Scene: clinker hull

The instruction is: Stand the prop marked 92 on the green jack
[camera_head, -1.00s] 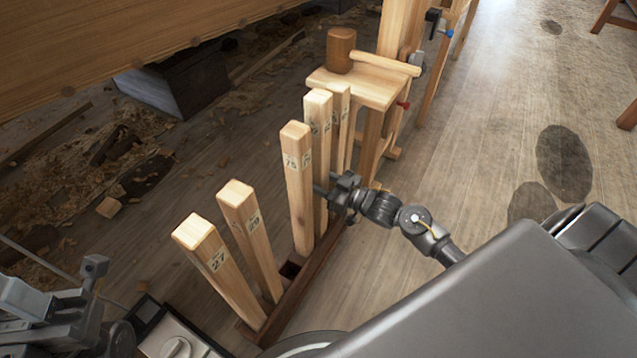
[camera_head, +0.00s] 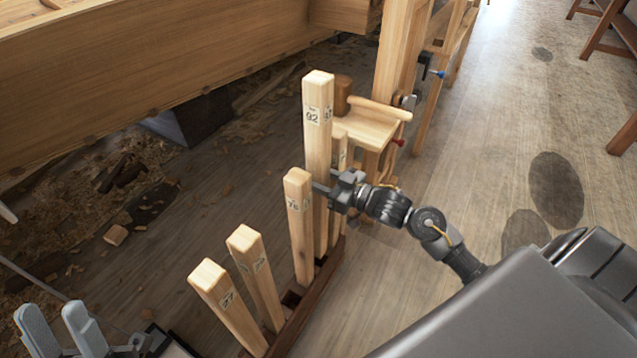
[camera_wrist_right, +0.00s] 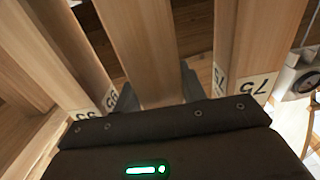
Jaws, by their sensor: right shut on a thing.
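The prop marked 92 (camera_head: 317,120) is a tall square wooden post that stands higher than its neighbours, its label facing the head camera. My right gripper (camera_head: 328,190) is shut on it from the right, and the post looks upright. My left gripper (camera_head: 62,328) is open and empty at the lower left. I cannot make out a green jack.
Props marked 27 (camera_head: 230,310) and another (camera_head: 258,270) lean in the dark wooden rack (camera_head: 300,315). A further post (camera_head: 339,150) stands close behind 92. A small bench with a mallet (camera_head: 370,125) is beyond. Timber planking (camera_head: 150,75) crosses the upper left.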

